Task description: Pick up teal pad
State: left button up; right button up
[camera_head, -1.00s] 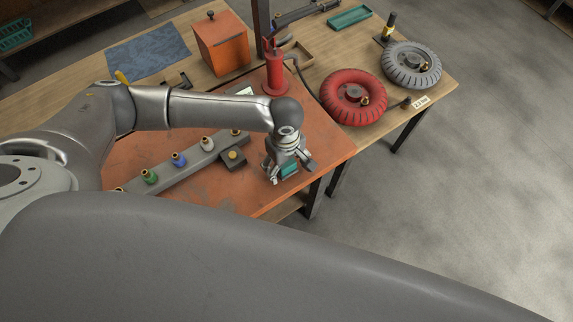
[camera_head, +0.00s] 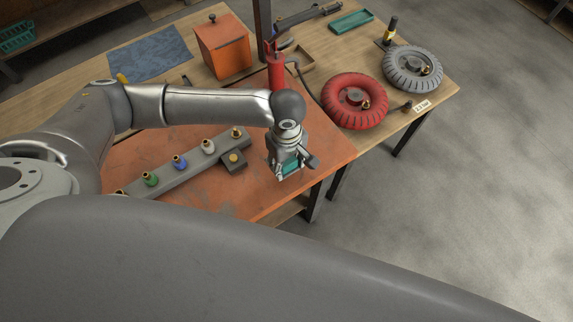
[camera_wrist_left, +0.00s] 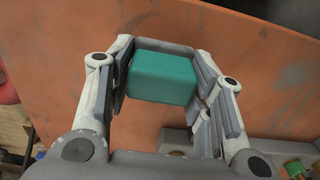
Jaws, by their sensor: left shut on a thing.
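The teal pad (camera_head: 291,168) is a small block with rounded edges. It sits between the fingers of my left gripper (camera_head: 290,172), near the right end of the orange worktop (camera_head: 250,190). In the left wrist view, the pad (camera_wrist_left: 162,78) is held between both fingers of the left gripper (camera_wrist_left: 163,70), which is shut on it. The pad's far side is partly hidden by the fingers. It seems to be just above the worktop, but the gap is hard to judge. My right gripper is not in view.
A grey bar with several coloured fittings (camera_head: 180,166) lies left of the gripper. A red pump (camera_head: 276,72) stands behind it. A red tyre (camera_head: 340,90) and a grey tyre (camera_head: 400,62) lie on the wooden table. An orange box (camera_head: 222,50) stands at the back.

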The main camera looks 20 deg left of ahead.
pick_arm(q)
jog(key=s+d+r+b, duration=0.2)
jog(key=d+r, duration=0.8)
jog(key=d, duration=0.4)
jog(key=shift+o, duration=1.3)
jog(key=c, duration=0.5)
jog(key=shift+o, duration=0.2)
